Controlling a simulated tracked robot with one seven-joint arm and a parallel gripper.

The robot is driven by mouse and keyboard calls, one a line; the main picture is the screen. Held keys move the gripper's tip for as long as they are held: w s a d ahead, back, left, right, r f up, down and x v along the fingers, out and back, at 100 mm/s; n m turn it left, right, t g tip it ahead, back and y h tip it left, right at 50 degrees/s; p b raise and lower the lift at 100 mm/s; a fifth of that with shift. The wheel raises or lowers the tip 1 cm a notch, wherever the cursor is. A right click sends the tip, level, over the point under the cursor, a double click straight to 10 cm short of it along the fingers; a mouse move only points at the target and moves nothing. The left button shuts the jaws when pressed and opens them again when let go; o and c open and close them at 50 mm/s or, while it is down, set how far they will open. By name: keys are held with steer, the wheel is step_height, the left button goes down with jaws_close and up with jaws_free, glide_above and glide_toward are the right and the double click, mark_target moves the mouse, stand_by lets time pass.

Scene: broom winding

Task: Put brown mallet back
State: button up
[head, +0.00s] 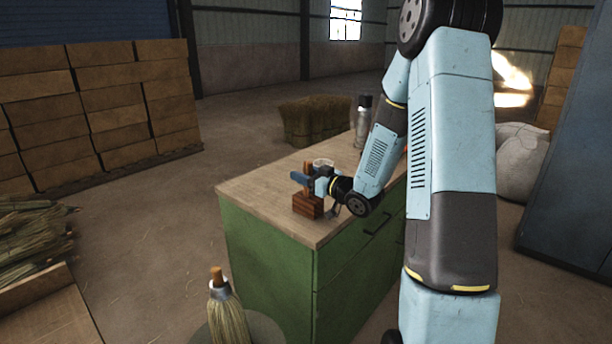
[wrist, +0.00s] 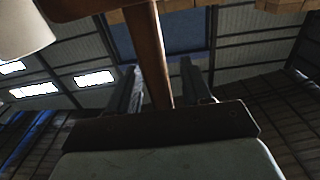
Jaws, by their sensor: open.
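The brown mallet (head: 308,208) stands on the wooden top of the green cabinet, near its front left corner. Its block head is down and its handle points up. My gripper (head: 305,180) is at the handle, just above the head. In the wrist view the brown handle (wrist: 147,42) runs between the two dark fingers of my gripper (wrist: 160,68), with a gap on each side. The gripper is open. Part of the handle is hidden by the gripper in the head view.
A white cup (head: 322,162) stands close behind my gripper; a pale rounded thing (wrist: 22,28) shows at the wrist view's upper left. A bottle (head: 363,118) is farther back on the cabinet top (head: 262,190). A broom (head: 226,312) stands in front. The top's left part is clear.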

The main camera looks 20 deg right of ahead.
steer(key=v, duration=1.2)
steer(key=s+d+r+m+g+h, duration=0.2)
steer(key=s+r+m+g+h, duration=0.25)
steer(key=r+h, duration=0.7)
steer(key=s+a+r+m+g, duration=0.1)
steer(key=s+a+g, duration=0.1)
steer(key=s, duration=0.9)
steer(key=s+a+r+m+g+y, duration=0.1)
steer(key=s+a, duration=0.4)
steer(key=s, duration=0.6)
steer(key=shift+a+r+g, duration=0.25)
steer(key=shift+r+g, duration=0.2)
steer(key=shift+g, duration=0.5)
steer(key=shift+s, duration=0.1)
